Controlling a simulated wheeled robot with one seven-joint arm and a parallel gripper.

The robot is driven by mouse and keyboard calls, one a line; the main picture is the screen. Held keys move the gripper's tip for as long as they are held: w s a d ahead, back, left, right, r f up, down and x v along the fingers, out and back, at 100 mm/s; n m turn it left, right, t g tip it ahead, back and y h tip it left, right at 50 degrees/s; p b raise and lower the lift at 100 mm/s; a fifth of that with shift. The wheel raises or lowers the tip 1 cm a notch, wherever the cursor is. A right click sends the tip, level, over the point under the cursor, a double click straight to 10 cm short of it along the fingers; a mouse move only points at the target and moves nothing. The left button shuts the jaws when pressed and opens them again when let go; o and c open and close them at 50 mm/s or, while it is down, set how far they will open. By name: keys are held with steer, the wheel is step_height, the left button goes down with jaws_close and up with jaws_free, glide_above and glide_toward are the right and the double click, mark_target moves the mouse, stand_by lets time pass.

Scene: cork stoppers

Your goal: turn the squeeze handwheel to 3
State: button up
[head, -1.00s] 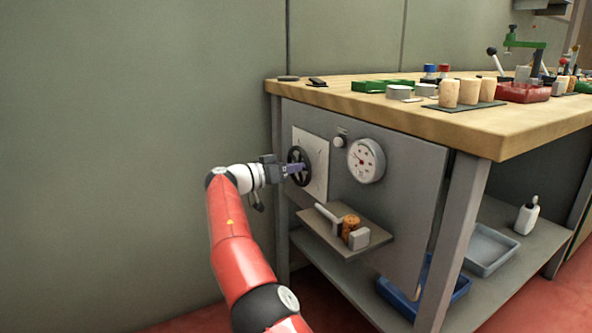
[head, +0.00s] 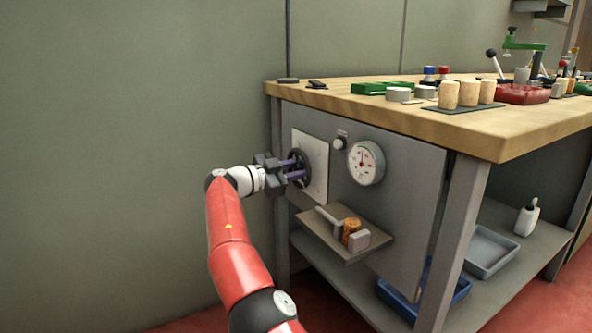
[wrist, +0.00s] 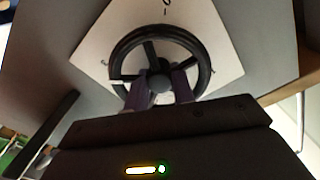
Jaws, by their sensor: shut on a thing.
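The squeeze handwheel (head: 301,168) is a black spoked wheel on a white square plate (head: 318,163) on the bench's grey side panel. It also fills the middle of the wrist view (wrist: 160,75), with marks on the plate around it. My gripper (head: 297,169) is at the wheel, its two purple fingers reaching to the wheel's hub. In the wrist view the fingers (wrist: 160,84) sit on either side of the hub, shut on the wheel. The round white dial gauge (head: 366,162) is right of the plate; its needle points roughly upward. Its numbers are too small to read.
A small shelf (head: 335,243) below the wheel bears a cork and grey blocks. A small knob (head: 339,143) sits above the gauge's left. The wooden bench top (head: 450,125) carries corks, trays and tools. Bins stand on the lower shelf.

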steer(key=shift+f+m, duration=0.1)
steer(key=shift+m, duration=0.3)
steer(key=o, duration=0.7)
steer(key=v, duration=0.8)
steer(key=shift+p, duration=0.4)
